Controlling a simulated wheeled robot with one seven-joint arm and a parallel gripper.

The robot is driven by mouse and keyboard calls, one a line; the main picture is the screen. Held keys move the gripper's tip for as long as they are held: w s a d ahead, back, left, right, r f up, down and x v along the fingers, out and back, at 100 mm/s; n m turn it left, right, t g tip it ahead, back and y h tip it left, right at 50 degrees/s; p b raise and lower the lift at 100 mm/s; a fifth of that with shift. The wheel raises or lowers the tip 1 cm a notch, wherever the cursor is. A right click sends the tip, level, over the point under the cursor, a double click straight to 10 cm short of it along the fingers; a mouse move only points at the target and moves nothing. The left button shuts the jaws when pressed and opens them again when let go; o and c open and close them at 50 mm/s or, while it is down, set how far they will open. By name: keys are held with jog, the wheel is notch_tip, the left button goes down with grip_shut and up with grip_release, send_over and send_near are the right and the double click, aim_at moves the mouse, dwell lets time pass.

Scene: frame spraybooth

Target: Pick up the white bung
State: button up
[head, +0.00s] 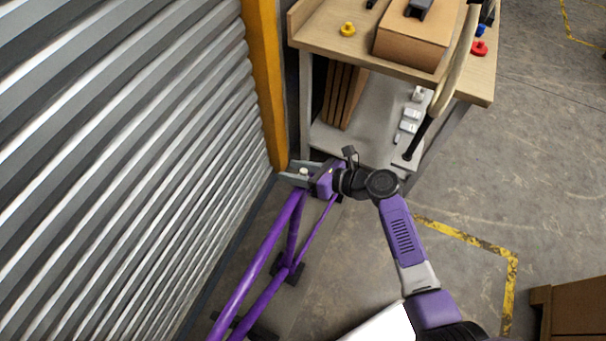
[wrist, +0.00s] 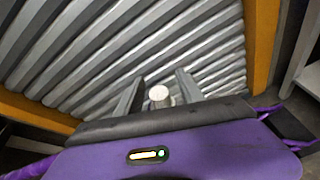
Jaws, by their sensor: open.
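The white bung (head: 304,171) is a small round white piece by the top end of the purple bike frame (head: 262,245). It also shows in the wrist view (wrist: 158,92), on or just above a short grey tube-like part. My gripper (head: 298,172) is open. In the wrist view its two grey fingers (wrist: 158,88) stand on either side of the bung, with a visible gap to each. Whether the fingertips reach down level with the bung is hard to tell. The lower part of the bung is hidden.
A ribbed metal shutter (head: 130,150) with a yellow post (head: 264,80) stands close on the left. A wooden workbench (head: 400,68) carries a cardboard box (head: 415,42), a yellow piece (head: 347,29) and a red piece (head: 479,48). Open floor lies to the right.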

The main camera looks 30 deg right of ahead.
grip_shut()
jog(key=shift+r, duration=0.15)
